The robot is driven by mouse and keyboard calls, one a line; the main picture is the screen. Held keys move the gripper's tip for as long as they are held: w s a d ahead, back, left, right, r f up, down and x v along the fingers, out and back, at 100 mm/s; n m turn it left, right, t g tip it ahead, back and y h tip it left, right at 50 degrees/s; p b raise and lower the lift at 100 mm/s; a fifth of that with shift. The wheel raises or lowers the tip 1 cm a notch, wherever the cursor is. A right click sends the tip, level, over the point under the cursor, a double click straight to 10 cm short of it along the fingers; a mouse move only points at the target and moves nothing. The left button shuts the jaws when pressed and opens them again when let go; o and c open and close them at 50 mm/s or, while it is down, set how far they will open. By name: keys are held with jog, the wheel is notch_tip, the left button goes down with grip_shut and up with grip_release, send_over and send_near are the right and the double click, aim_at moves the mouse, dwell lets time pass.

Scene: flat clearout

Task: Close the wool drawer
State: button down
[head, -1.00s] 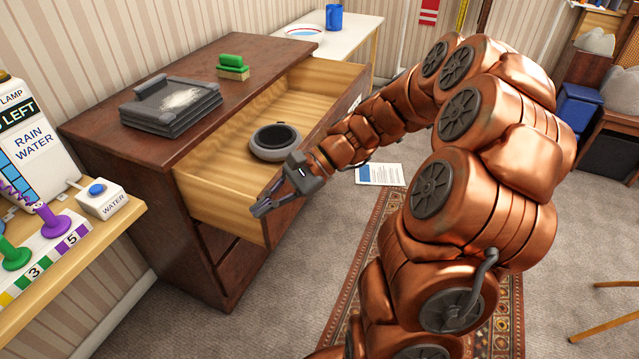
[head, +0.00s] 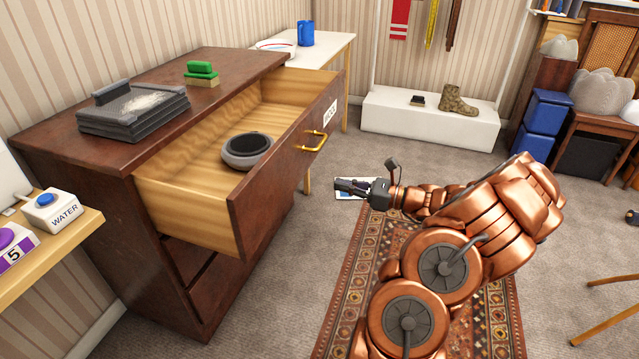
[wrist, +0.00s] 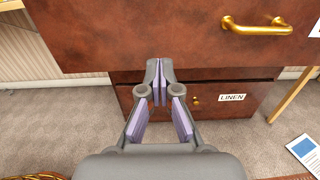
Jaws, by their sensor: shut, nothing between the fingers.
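The top drawer (head: 277,182) of the dark wooden chest is pulled out. It has a brass handle (head: 312,142) and a white label (head: 330,112) whose text I cannot read clearly. A grey round bowl-like thing (head: 247,152) lies inside it. My gripper (head: 340,187) is shut and empty, in front of the drawer and to the right of its face, apart from it. In the wrist view, my gripper (wrist: 158,80) points toward the chest, with the drawer front (wrist: 150,35) above and the handle (wrist: 257,26) at upper right.
A lower drawer labelled LINEN (wrist: 231,97) is closed. A dark tray stack (head: 135,108) and a green brush (head: 201,74) sit on the chest top. A patterned rug (head: 350,270) and paper (head: 352,194) lie on the floor. A white table (head: 330,45) stands behind.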

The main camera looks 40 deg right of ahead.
aim_at(286, 173)
jog(key=b+x, duration=0.2)
jog(key=x, duration=1.1)
jog(key=shift+a+r, duration=0.1)
jog(key=shift+a, duration=0.05)
jog(key=shift+w, duration=0.15)
